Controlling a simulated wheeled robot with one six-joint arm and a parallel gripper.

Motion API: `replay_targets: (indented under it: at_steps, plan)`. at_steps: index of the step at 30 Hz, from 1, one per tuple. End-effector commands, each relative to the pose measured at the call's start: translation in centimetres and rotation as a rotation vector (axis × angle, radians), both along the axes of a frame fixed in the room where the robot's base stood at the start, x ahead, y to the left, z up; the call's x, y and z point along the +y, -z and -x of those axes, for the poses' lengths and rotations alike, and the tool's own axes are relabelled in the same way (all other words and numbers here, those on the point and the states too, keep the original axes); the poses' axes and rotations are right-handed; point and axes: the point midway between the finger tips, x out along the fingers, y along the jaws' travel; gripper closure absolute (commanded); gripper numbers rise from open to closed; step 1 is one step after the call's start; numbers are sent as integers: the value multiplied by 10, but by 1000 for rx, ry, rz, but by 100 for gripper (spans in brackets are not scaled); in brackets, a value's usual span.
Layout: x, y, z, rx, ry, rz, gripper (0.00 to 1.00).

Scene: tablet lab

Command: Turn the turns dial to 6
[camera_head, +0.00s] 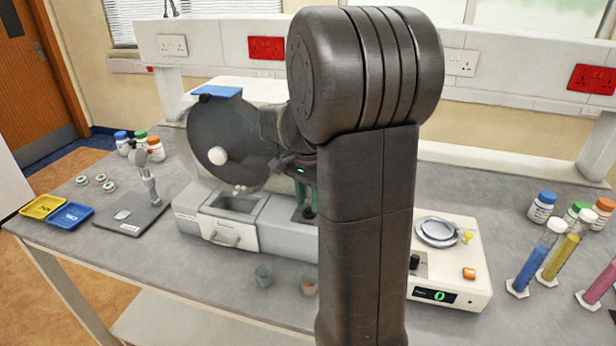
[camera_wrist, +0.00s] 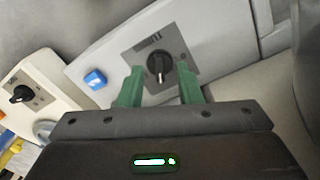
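In the wrist view a black dial (camera_wrist: 158,67) with a pale pointer line sits on a dark grey plate on the grey machine. The plate's markings are too small to read, so I cannot tell the setting. My gripper (camera_wrist: 160,78) is open, its green fingers either side of the dial with gaps between; contact does not show. In the head view my gripper (camera_head: 307,190) is over the grey drum machine (camera_head: 272,216), partly hidden by my arm. A second black dial (camera_wrist: 22,94) is on the cream unit (camera_head: 455,262); its labels are unreadable.
A blue button (camera_wrist: 95,79) is beside the dial plate. The large dark drum (camera_head: 232,140) stands close to my gripper's left. Several bottles and coloured cylinders (camera_head: 537,258) stand at the right.

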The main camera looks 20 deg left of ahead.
Motion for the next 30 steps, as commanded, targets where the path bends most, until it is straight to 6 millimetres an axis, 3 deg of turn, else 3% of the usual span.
replay_targets:
  at_steps: [9, 15, 21, 30]
  plan:
    - [0, -71, -1, -6, 0, -4, 68]
    - [0, -108, -1, -4, 0, -3, 68]
    - [0, -125, 0, -2, 0, -1, 68]
    - [0, -127, 0, -1, 0, -1, 68]
